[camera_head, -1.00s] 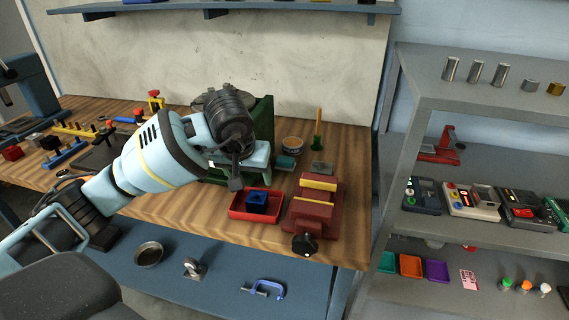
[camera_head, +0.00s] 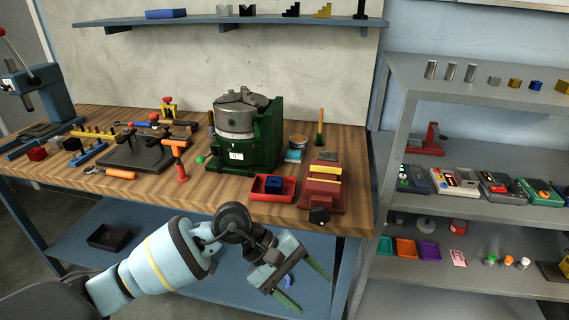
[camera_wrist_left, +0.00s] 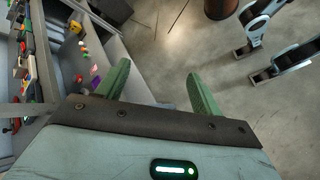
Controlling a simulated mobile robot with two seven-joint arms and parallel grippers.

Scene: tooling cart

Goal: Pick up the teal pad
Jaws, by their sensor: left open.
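A flat teal-green square (camera_head: 384,245) lies on the right rack's lower shelf, left of an orange and a purple one. I cannot tell for sure which is the pad. My left gripper (camera_head: 303,285) is open and empty, with green fingers, in front of the bench's lower shelf and apart from both. In the left wrist view its open fingers (camera_wrist_left: 158,75) have only floor between them. My right gripper is not in view.
The workbench (camera_head: 225,185) holds the chuck (camera_head: 262,135), the red vise (camera_head: 322,188) and a red tray (camera_head: 262,194) with a blue block. The right rack's middle shelf carries several devices. The orange (camera_head: 405,248) and purple (camera_head: 428,251) squares sit close together. Open floor shows in the wrist view (camera_wrist_left: 170,35).

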